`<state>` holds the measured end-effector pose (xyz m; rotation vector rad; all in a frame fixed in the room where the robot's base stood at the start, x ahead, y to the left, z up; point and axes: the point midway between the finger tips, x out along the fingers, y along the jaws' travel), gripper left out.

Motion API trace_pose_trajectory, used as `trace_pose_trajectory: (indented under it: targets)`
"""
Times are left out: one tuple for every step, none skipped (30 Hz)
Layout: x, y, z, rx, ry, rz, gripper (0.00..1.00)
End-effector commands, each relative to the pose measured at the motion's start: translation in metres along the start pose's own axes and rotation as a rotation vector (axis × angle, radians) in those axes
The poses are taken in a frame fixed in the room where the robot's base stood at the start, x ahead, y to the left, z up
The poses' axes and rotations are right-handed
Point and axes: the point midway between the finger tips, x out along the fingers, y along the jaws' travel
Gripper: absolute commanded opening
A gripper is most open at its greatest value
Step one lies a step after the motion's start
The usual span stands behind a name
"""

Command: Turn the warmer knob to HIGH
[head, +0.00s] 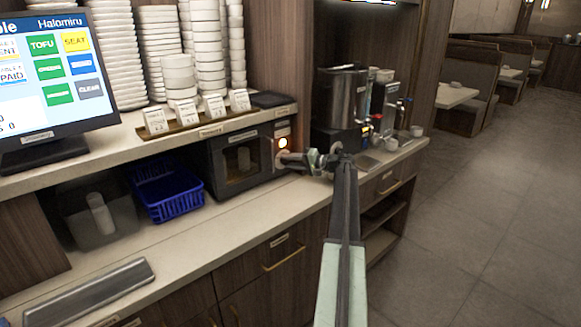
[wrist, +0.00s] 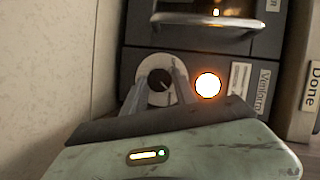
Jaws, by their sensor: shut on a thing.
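The warmer (head: 216,160) is a dark box with a glass door, on the counter under the shelf. Its front also shows in the wrist view (wrist: 225,62), with a black round knob (wrist: 159,79) on a pale dial plate and a glowing orange-white light (wrist: 208,85) beside it. My gripper (wrist: 157,88) has its two grey fingers on either side of the knob and is shut on it. In the head view my gripper (head: 283,160) reaches the panel at the warmer's right end, just below the light (head: 284,143), and hides the knob. The knob's setting marks are not readable.
A blue basket (head: 168,196) and a clear bin stand left of the warmer. Stacked dishes and small label cards stand on the shelf (head: 190,135) above. A metal urn (head: 342,95) stands to the right. The front counter is mostly clear.

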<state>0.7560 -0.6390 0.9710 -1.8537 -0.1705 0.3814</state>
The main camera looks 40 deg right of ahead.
Motion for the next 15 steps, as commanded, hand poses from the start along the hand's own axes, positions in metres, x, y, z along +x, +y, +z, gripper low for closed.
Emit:
trace_pose_trajectory:
  targets:
    - [0.0001, 0.0067, 0.0005, 0.036, -0.002, -0.013, 0.0]
    - [0.0001, 0.0071, 0.0005, 0.06, -0.003, -0.023, 0.0]
    - [0.0, 0.0071, 0.0004, 0.09, -0.005, -0.036, 0.0]
    - [0.0, 0.0071, 0.0004, 0.111, -0.006, -0.046, 0.0]
    - [0.0, 0.0073, 0.0005, 0.133, -0.008, -0.055, 0.0]
    - [0.0, 0.0072, 0.0006, 0.159, -0.009, -0.067, 0.0]
    - [0.0, 0.0071, 0.0006, 0.178, -0.01, -0.076, 0.0]
    - [0.0, 0.0072, 0.0007, 0.197, -0.012, -0.084, 0.0]
    - [0.0, 0.0071, 0.0007, 0.219, -0.013, -0.094, 0.0]
    - [0.0, 0.0069, 0.0006, 0.236, -0.014, -0.101, 0.0]
    - [0.0, 0.0068, 0.0006, 0.25, -0.015, -0.108, 0.0]
    - [0.0, 0.0068, 0.0006, 0.269, -0.016, -0.115, 0.0]
    - [0.0, 0.0067, 0.0006, 0.281, -0.016, -0.121, 0.0]
    - [0.0, 0.0065, 0.0005, 0.293, -0.017, -0.127, 0.0]
    - [-0.0001, 0.0062, 0.0004, 0.308, -0.017, -0.133, 0.0]
